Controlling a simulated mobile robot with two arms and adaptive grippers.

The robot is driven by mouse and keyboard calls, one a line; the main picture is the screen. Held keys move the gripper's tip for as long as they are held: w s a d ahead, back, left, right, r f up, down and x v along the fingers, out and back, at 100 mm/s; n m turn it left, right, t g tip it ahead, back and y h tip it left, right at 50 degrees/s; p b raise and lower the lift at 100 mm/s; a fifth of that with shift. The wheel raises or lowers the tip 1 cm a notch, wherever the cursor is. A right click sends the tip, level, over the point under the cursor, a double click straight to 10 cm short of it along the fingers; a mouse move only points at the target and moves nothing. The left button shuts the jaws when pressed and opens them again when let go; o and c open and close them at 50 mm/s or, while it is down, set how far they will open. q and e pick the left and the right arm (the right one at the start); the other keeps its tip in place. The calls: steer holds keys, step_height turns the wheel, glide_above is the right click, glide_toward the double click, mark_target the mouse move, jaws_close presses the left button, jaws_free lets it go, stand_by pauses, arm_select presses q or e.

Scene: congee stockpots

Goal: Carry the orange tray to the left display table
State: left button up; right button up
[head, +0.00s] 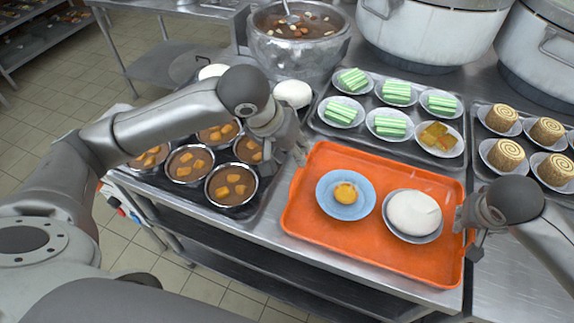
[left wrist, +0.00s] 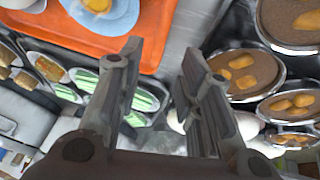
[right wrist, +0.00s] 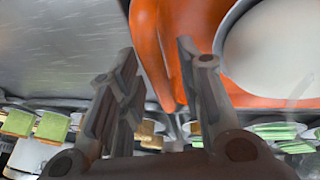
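The orange tray (head: 300,222) lies flat on the steel counter. It carries a blue plate (head: 327,206) with a small yellow-orange item (head: 345,193) and a plate with a white bun (head: 413,213). My left gripper (head: 296,152) is open at the tray's back left corner; its wrist view shows the tray's edge (left wrist: 166,40) close by, with nothing held. My right gripper (head: 470,235) is open at the tray's right edge. In the right wrist view the orange rim (right wrist: 166,60) shows between the fingers; I cannot tell whether they touch it.
Bowls of brown soup (head: 232,186) stand left of the tray. A metal tray (head: 350,130) of green-striped cakes is behind it, and rolled cakes (head: 505,154) are at right. A stockpot (head: 300,55) stands at the back. Tiled floor (head: 60,85) is open at left.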

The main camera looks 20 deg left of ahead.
steer(key=shift+r, duration=0.3)
arm_select(q)
steer(key=v, duration=0.3)
arm_select(e)
steer(key=v, duration=1.1)
steer(key=shift+s+r, duration=0.15)
